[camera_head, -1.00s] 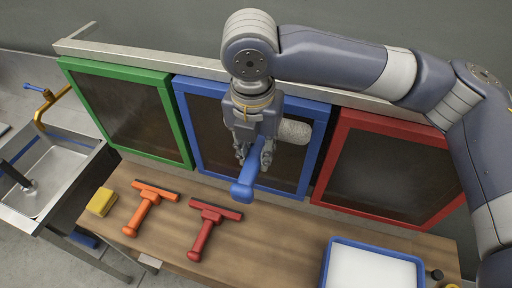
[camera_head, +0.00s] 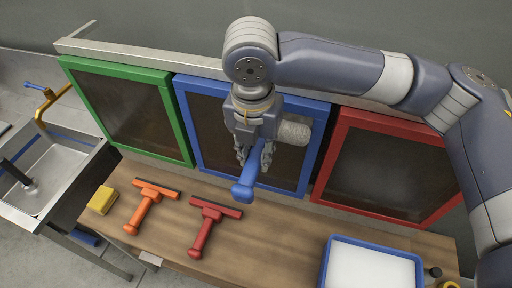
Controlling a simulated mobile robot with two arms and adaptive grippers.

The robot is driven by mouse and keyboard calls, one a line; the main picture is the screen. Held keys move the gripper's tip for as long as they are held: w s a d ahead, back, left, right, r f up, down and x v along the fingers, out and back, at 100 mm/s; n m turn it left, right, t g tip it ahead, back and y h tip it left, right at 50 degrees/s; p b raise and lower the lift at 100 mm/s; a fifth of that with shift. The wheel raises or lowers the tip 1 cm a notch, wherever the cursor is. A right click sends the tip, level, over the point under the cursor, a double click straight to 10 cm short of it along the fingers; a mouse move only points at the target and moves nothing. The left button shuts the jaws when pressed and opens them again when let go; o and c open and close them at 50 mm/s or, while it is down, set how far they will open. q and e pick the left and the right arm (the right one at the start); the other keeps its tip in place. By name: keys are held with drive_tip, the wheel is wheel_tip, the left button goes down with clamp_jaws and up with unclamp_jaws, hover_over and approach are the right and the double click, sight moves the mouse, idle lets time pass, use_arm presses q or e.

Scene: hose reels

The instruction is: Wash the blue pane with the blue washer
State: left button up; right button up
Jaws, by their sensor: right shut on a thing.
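The blue pane (camera_head: 214,143) is a dark glass in a blue frame, standing upright in the middle behind the table. My right gripper (camera_head: 254,160) is in front of it, shut on the blue handle of the blue washer (camera_head: 246,184). The washer's pale fuzzy roller (camera_head: 294,131) shows to the right of the gripper, over the right part of the pane. I cannot tell whether the roller touches the glass. The gripper and arm hide part of the pane. My left gripper is not in view.
A wooden table (camera_head: 270,240) holds a yellow sponge (camera_head: 102,200), an orange squeegee (camera_head: 150,203), a red squeegee (camera_head: 208,222) and a blue tray (camera_head: 327,262) with a white inside. Green (camera_head: 180,130) and red (camera_head: 325,160) frames flank the blue one. A sink (camera_head: 50,180) is at left.

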wheel_tip(320, 180, down, 27)
drive_tip(key=b, duration=0.6)
drive_tip(key=shift+r, duration=0.15)
idle(2.5)
drive_tip(key=s+a+p, duration=0.2)
drive_tip(key=s+p, duration=0.1)
drive_tip(key=s, duration=0.3)
drive_tip(key=shift+s+a, duration=0.15)
drive_tip(key=shift+s, duration=0.25)
